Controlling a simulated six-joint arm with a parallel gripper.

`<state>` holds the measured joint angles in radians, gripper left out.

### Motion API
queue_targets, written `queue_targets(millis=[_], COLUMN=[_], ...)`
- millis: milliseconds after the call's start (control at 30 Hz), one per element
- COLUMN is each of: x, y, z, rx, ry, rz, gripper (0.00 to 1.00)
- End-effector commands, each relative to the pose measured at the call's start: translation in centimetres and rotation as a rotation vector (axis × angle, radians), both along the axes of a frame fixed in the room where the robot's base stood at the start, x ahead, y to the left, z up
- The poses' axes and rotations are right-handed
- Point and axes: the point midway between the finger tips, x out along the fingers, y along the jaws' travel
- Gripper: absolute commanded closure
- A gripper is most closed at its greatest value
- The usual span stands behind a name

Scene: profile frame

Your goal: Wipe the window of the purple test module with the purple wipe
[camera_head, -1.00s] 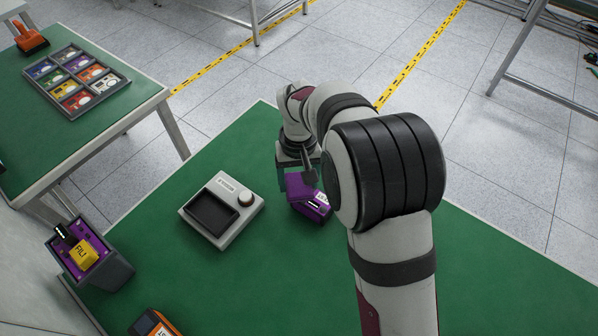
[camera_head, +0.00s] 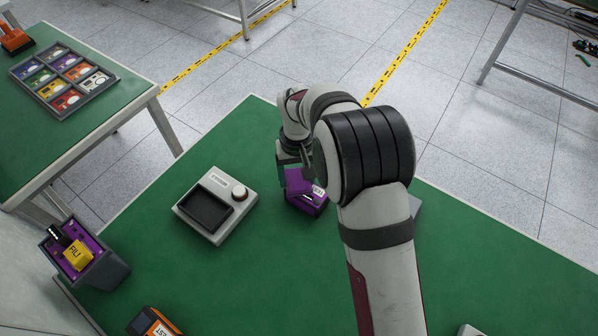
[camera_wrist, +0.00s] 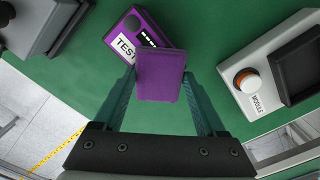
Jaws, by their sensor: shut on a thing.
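The purple test module (camera_head: 312,206) sits on the green table, partly behind my arm in the head view. In the wrist view the module (camera_wrist: 133,25) shows a white TEST label and a dark strip with pale marks. My gripper (camera_wrist: 160,84) is shut on the purple wipe (camera_wrist: 161,76), a flat-faced purple block between its teal fingers. The wipe overlaps the module's lower right part in the wrist view and hides it. I cannot tell whether they touch. The module's window is not clearly seen. In the head view my gripper (camera_head: 290,172) is at the module's far left end.
A grey device with a dark screen and knob (camera_head: 217,206) stands just left. A dark bin (camera_head: 109,271) holding a yellow item is at the table's left edge. An orange-black device (camera_head: 152,324) lies at the front. A parts tray (camera_head: 100,88) is on another table. Green table between is clear.

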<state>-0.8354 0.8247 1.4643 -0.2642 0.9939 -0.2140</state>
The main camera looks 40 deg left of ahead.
Motion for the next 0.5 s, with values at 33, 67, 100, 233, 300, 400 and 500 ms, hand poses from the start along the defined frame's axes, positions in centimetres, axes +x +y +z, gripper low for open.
queue_targets(millis=[33, 67, 100, 233, 300, 400, 500], x=[-0.5, -0.8, -1.1, -2.3, -2.2, -2.2, -2.2], y=[0.0, 0.0, 0.0, -0.1, 0.0, 0.0, -0.1], z=[0.0, 0.0, 0.0, 0.0, 0.5, 2.4, 3.3], rx=[-0.001, -0.001, -0.001, -0.002, -0.001, 0.001, 0.0], ry=[0.001, 0.001, 0.001, 0.002, 0.001, 0.0, 0.0], rz=[0.001, 0.001, 0.002, 0.002, 0.0, -0.001, 0.0], gripper=[0.78, 0.78, 0.78, 0.78, 0.78, 0.78, 0.78])
